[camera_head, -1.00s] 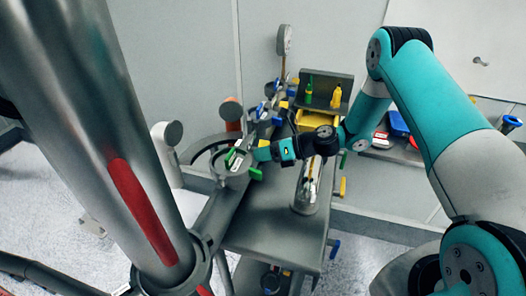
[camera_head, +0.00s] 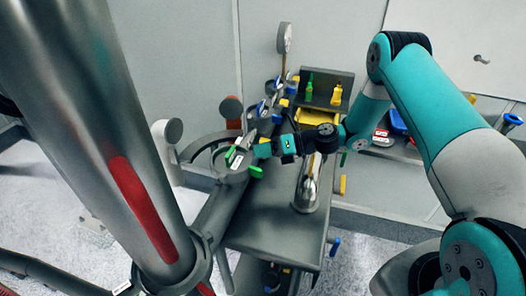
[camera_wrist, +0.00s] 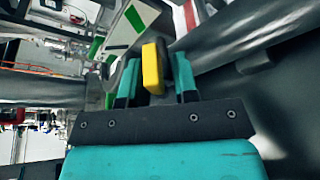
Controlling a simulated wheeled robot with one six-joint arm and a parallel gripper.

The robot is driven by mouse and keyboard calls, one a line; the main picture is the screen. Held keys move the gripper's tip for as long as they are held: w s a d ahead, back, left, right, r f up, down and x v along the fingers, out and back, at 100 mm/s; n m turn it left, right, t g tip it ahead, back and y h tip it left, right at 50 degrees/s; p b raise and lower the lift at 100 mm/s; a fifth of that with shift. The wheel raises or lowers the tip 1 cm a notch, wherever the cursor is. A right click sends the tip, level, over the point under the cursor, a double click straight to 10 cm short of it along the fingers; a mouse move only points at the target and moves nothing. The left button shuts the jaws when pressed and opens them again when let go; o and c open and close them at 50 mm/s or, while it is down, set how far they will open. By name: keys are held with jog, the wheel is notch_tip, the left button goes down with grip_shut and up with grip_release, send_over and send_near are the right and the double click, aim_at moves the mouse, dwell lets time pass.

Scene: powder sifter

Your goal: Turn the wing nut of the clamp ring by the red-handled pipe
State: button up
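A yellow tab (camera_wrist: 153,68), which may be the wing nut, stands between the two teal fingers of my gripper (camera_wrist: 157,80) in the wrist view. The fingers look open, with a narrow gap on the tab's right side. In the head view my gripper (camera_head: 262,150) points left at the grey pipe assembly, beside a green lever (camera_head: 255,171) and a green-marked part (camera_head: 233,157). The yellow tab is hidden there. I cannot make out the clamp ring clearly. A red strip (camera_wrist: 189,14) shows at the top of the wrist view.
A large metal cylinder with a red stripe (camera_head: 143,208) fills the left of the head view. A grey bench (camera_head: 265,232) holds a glass-like vessel (camera_head: 306,190). Behind are a yellow bin (camera_head: 316,116), a green bottle (camera_head: 309,93) and a yellow bottle (camera_head: 336,95).

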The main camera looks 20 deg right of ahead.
jog(key=shift+o, duration=0.2)
jog(key=shift+s+d, duration=0.1)
jog(key=shift+d, duration=0.3)
jog(key=b+v, duration=0.4)
jog(key=v, duration=1.2)
jog(key=shift+s+d+r+b, duration=0.25)
jog(key=shift+b, duration=0.1)
jog(key=s+a+r+n+g+h, duration=0.3)
jog(key=s+a+r+n, duration=0.15)
jog(key=a+n, duration=0.45)
jog(key=s+a+r+n+g+h, duration=0.2)
jog(key=s+a+r+n, duration=0.25)
jog(key=a+n, duration=0.4)
jog(key=s+a+r+n+h, duration=0.1)
jog(key=s+r+n+h, duration=0.1)
jog(key=s+n, duration=0.6)
jog(key=s+a+r+n+h, duration=0.1)
jog(key=s+r+n+h, duration=0.1)
jog(key=s+n, duration=0.6)
jog(key=n, duration=0.4)
jog(key=shift+s+r+h, duration=0.25)
jog(key=shift+r+h, duration=0.1)
jog(key=shift+h, duration=0.05)
